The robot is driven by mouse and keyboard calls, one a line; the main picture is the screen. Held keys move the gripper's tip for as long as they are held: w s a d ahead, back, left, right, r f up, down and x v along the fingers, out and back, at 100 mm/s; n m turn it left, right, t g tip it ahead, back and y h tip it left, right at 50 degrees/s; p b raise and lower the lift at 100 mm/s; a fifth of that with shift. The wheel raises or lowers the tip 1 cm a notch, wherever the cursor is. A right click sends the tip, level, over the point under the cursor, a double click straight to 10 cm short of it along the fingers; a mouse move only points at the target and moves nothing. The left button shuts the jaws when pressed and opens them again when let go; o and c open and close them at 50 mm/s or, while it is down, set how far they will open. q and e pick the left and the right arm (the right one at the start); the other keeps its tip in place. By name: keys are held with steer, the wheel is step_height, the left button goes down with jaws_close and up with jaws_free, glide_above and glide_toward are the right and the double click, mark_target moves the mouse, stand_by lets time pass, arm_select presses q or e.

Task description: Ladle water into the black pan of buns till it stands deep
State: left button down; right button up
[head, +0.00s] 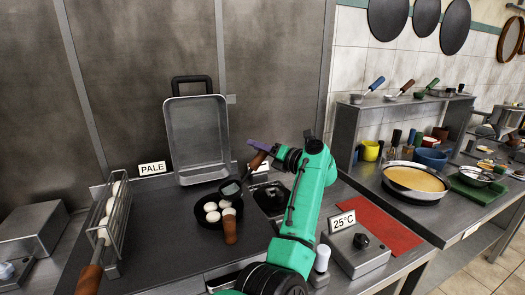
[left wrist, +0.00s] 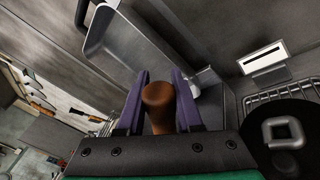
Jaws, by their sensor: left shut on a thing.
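The black pan (head: 203,221) stands on the steel counter in the head view. Several pale round buns (head: 212,206) lie in it, and its brown handle (head: 230,229) points toward me. I cannot make out any water level in it. My left gripper (head: 259,151) is shut on the brown handle of a ladle (head: 257,161), behind and right of the pan. The ladle's dark bowl (head: 231,188) shows over the pan's back right part; I cannot tell what it holds. In the left wrist view the handle end (left wrist: 158,96) sits between the purple fingers. My right gripper is out of view.
A wire basket (head: 108,220) stands left, a steel tray (head: 196,130) leans behind beside the PALE label (head: 152,169). A 25°C control box (head: 357,255) and red mat (head: 375,226) are right.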

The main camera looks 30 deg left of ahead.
arm_select(q)
steer(key=s+a+r+n+h+b, duration=0.1)
steer(key=s+a+r+n+b, duration=0.2)
steer(key=s+r+n, duration=0.2)
steer(key=shift+s+h, duration=0.35)
steer(key=shift+h, duration=0.05)
steer(key=shift+a, duration=0.1)
stand_by(0.8)
stand_by(0.6)
steer(key=shift+s+a+r+n+b, duration=0.2)
steer(key=shift+s+a+n+b, duration=0.1)
steer(key=shift+s+n+b, duration=0.2)
steer(key=shift+s+a+r+n+b, duration=0.15)
steer(key=shift+s+a+n+b, duration=0.1)
steer(key=shift+s+n+b, duration=0.25)
steer(key=shift+s, duration=0.1)
stand_by(0.6)
